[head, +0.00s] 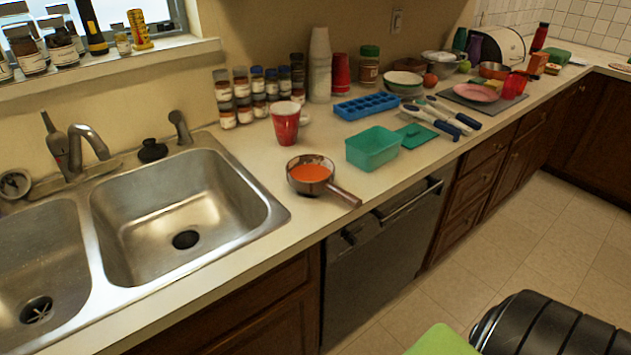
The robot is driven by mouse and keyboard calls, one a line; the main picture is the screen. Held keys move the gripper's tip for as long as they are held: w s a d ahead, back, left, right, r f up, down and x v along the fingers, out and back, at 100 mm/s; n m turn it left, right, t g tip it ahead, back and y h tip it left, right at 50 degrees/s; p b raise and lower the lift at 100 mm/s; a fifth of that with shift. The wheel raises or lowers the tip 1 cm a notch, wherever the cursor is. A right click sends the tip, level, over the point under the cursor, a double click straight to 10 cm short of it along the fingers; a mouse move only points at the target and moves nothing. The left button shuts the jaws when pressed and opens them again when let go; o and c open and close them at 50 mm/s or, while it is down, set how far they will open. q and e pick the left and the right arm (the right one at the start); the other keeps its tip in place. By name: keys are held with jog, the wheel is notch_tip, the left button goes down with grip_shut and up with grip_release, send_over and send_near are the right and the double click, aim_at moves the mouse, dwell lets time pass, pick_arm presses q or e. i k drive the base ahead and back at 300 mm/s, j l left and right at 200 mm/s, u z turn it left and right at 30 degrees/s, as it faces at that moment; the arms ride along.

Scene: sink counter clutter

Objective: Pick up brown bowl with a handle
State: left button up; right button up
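The brown bowl with a handle (311,188) stands upright on the counter, right of the sink and near the counter's front edge. Its inside looks orange. Its handle (338,194) points right and toward the front, with the tip close to the counter edge. Nothing covers the bowl from this view. Neither of my grippers is in view.
A red cup (285,125) stands behind the bowl, and a teal container (373,151) sits to its right. The sink (150,230) is on the left. A blue ice tray (366,106) and several spice jars (243,97) stand farther back.

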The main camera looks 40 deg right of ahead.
aim_at(309, 175)
jog(key=z, duration=1.55)
jog(key=u, duration=0.45)
jog(key=i+l+u, duration=0.1)
jog(key=l+u, duration=0.25)
jog(key=l, duration=0.2)
jog(key=l+u, duration=0.35)
jog(key=l, duration=0.2)
jog(key=l+u, duration=0.4)
jog(key=l, duration=0.15)
jog(key=k, duration=0.05)
